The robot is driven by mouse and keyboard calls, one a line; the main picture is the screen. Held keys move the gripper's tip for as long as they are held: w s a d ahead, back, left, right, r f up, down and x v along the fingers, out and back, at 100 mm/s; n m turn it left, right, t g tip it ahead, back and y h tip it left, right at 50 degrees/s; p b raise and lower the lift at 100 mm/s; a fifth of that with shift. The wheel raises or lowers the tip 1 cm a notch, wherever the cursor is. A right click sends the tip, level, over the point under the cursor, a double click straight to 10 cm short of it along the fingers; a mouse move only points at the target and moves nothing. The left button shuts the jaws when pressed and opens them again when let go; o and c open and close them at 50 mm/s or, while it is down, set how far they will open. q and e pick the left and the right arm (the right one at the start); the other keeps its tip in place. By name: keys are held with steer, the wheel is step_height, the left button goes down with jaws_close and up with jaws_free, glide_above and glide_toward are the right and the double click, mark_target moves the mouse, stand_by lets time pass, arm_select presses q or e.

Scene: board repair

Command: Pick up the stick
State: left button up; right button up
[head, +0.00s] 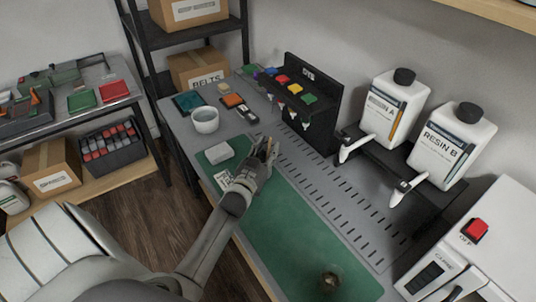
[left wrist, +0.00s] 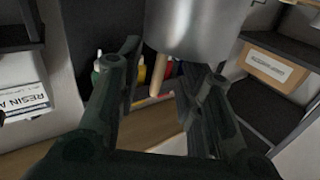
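My left gripper (head: 268,150) is over the workbench, at the left edge of the perforated strip and above the green mat (head: 310,235). In the left wrist view its two dark fingers (left wrist: 165,65) are spread apart. A thin wooden stick (left wrist: 158,76) shows in the gap between them, apart from both fingers as far as I can see. Its upper end meets a shiny grey rounded object (left wrist: 195,28); I cannot tell how they join. In the head view the stick is too small to make out clearly. My right gripper is not in view.
A white cup (head: 206,120) and a pale grey block (head: 219,153) are left of the gripper. A black dye rack (head: 322,112) stands behind it. Resin A (head: 392,105) and Resin B (head: 452,147) bottles are at the right.

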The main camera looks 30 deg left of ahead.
arm_select(q)
steer(key=shift+w+a, duration=0.2)
steer(key=shift+w, duration=0.9)
jaws_close()
